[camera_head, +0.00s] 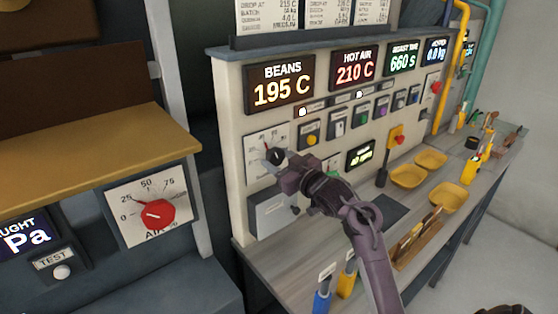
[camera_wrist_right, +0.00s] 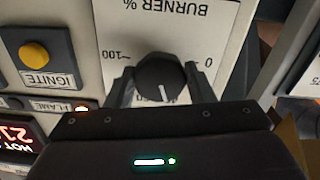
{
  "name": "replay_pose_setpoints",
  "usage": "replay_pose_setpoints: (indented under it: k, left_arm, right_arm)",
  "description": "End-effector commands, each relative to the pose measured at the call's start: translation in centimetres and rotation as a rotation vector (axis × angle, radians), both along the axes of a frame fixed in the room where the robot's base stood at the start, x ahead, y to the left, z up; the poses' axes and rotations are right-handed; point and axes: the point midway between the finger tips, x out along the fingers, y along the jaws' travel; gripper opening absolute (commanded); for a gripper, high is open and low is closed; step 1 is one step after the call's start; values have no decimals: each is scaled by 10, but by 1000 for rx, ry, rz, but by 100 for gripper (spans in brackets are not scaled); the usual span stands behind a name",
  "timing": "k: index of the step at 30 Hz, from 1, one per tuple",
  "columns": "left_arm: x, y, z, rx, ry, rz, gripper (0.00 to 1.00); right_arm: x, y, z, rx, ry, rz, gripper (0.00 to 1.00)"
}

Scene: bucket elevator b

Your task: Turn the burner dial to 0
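The burner dial is a black knob (camera_wrist_right: 162,78) with a white pointer line, on a white "BURNER %" plate (camera_wrist_right: 170,25) seen upside down in the right wrist view. Its 0 mark is at the right and 100 at the left there. The pointer aims toward the picture's bottom, between the two marks. My right gripper (camera_wrist_right: 158,88) has one finger on each side of the knob, and both look pressed against it. In the head view, my right gripper (camera_head: 281,166) is at the dial (camera_head: 275,156) on the panel's left. My left gripper is not in view.
An ignite button (camera_wrist_right: 34,52) and a flame light (camera_wrist_right: 82,109) sit beside the dial plate. A grey box (camera_head: 268,214) is below the dial. A separate red air dial (camera_head: 158,214) is at the left. Yellow bowls (camera_head: 408,176) and tools stand on the bench.

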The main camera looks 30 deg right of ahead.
Motion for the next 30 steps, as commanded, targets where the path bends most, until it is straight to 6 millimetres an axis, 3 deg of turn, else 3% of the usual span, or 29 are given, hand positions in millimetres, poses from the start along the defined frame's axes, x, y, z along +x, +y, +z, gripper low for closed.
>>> replay_pose_setpoints:
  k: [1,4,17,30]
  left_arm:
    - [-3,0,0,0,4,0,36]
    - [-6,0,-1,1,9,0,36]
    - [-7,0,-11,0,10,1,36]
    - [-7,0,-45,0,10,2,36]
  right_arm:
    - [0,0,0,0,0,0,38]
    - [0,0,0,0,0,0,26]
    - [0,0,-2,-104,-8,2,26]
    - [0,-1,-4,-485,-37,2,26]
